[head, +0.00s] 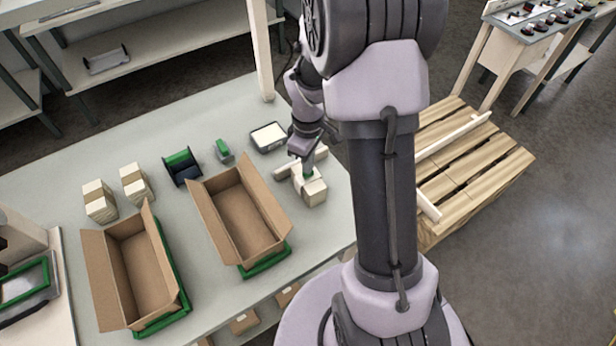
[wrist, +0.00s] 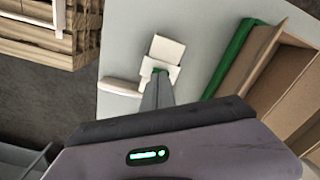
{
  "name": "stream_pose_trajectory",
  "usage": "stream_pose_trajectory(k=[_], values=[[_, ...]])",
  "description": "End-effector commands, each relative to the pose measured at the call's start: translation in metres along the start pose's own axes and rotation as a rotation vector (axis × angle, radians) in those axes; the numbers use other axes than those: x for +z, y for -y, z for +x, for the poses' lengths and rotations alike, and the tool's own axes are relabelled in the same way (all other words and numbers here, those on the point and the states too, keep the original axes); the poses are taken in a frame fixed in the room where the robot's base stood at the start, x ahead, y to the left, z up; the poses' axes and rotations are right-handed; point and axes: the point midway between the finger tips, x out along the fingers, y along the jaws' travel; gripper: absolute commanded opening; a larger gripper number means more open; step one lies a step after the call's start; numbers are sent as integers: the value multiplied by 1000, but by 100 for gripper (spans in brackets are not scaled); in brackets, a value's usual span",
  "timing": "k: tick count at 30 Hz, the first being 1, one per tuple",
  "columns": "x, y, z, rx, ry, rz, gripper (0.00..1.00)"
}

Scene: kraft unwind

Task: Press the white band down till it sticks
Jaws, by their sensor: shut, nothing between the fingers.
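A pale cream stack (head: 314,192) lies near the right edge of the grey table; it also shows in the wrist view (wrist: 167,48). What looks like the white band (wrist: 174,71) crosses its near end under my fingertips. My gripper (head: 308,173) is shut and empty, pointing down with its green tips at the band; its tips also show in the wrist view (wrist: 159,72). They seem to touch or nearly touch it; I cannot tell which. The band's ends and the stack's far side are hidden.
A white bar (wrist: 120,87) lies beside the stack. Two open cartons (head: 190,205) (head: 92,270) stand to the left. A green dispenser (head: 181,166), a black tray (head: 268,138) and banded stacks (head: 99,201) stand behind. A wooden pallet (head: 480,165) is right of the table.

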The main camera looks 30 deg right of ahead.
Motion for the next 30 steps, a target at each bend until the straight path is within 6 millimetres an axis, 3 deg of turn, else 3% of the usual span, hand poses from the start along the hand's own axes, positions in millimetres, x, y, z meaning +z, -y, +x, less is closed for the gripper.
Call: stream_pose_trajectory(k=[30], values=[[0,0,6,0,0,0,0]])
